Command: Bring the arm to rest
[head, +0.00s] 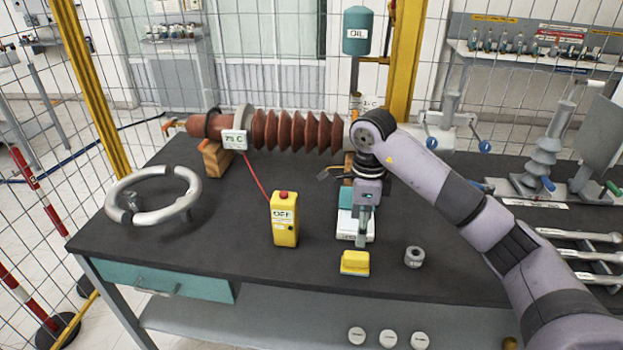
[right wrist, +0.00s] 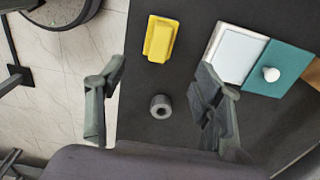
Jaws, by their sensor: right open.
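My right arm (head: 480,215) reaches in from the right in the head view. Its gripper (head: 362,240) points down above the dark table, in front of the bushing. In the right wrist view the gripper (right wrist: 161,68) has its two fingers spread wide, with nothing held between them. A grey ring-shaped nut (right wrist: 161,107) shows between the fingers on the table below; in the head view the nut (head: 413,257) lies right of the gripper. A yellow block (head: 355,262) lies in front of the gripper. My left gripper is not in view.
The ribbed brown bushing (head: 290,131) lies across the table's back. A yellow OFF box (head: 284,219) and a grey ring (head: 155,216) stand to the left. A white-topped item (head: 345,228) is close to the gripper. Grey tools (head: 590,255) lie at right. The front right tabletop is mostly clear.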

